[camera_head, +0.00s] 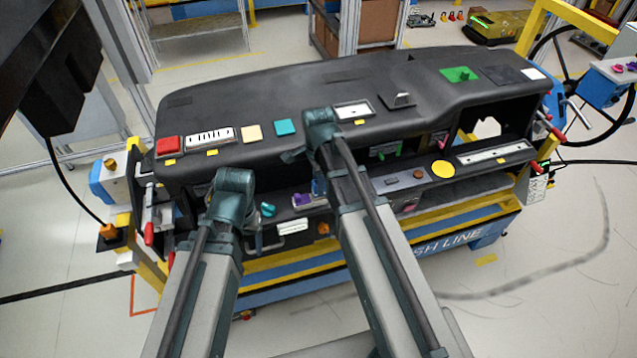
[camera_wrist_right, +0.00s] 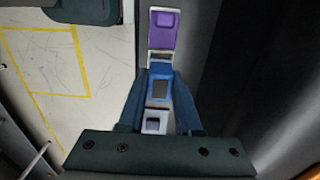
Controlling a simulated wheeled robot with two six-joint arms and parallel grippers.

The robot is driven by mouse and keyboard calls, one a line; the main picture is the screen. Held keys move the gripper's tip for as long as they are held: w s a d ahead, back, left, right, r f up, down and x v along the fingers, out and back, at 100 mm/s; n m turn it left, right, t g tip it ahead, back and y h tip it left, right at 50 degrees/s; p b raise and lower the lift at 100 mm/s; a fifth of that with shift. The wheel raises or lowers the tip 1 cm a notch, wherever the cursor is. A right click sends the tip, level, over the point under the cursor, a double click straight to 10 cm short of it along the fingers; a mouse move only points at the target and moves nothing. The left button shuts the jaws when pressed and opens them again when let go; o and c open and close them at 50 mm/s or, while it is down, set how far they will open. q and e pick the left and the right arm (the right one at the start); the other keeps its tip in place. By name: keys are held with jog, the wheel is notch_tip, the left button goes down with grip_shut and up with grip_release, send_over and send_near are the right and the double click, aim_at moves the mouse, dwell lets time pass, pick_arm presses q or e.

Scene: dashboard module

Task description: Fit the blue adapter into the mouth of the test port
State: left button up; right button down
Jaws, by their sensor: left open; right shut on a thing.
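My right gripper (camera_wrist_right: 159,88) is shut on the blue adapter (camera_wrist_right: 160,84), which sits between its two dark blue fingers. A purple-topped block (camera_wrist_right: 163,30) with a pale rim lies just beyond the adapter, in line with it; whether it is the test port I cannot tell. A pale block with a square recess (camera_wrist_right: 154,121) shows between the fingers, nearer the palm. In the head view the purple block (camera_head: 301,199) is on the lower front of the dashboard, and my right arm hides most of the right gripper. My left gripper (camera_head: 252,238) is open, partly hidden by its own wrist, near the lower left front.
The black dashboard module (camera_head: 290,92) spans the bench, with coloured pads and switches on top. A teal knob (camera_head: 268,209) and a white handle (camera_head: 293,226) are close to my left gripper. A yellow disc (camera_head: 442,169) lies on the right shelf.

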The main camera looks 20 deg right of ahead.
jog(key=shift+f+b, duration=1.45)
jog(key=c, duration=0.5)
grip_release()
jog(key=shift+r, duration=0.1)
notch_tip(320, 180, up, 14)
jog(key=p, duration=1.4)
jog(key=shift+f, duration=0.25)
jog(key=s+a+f+n+b, duration=0.3)
jog(key=s+f+n+b, duration=0.1)
jog(key=f+n+b, duration=0.2)
jog(key=s+a+f+n+b, duration=0.4)
jog(key=s+f+n+b, duration=0.1)
jog(key=n, duration=0.3)
jog(key=s+a+f+n+h+b, duration=0.1)
jog(key=s+a+f+n+b, duration=0.2)
jog(key=s+f+n+b, duration=0.2)
jog(key=shift+s+a+f+n+b, duration=0.1)
jog(key=shift+f+n+b, duration=0.5)
jog(key=shift+b, duration=0.1)
jog(key=shift+s+a+f+n+b, duration=0.1)
jog(key=shift+f+n+b, duration=0.5)
jog(key=shift+b, duration=0.1)
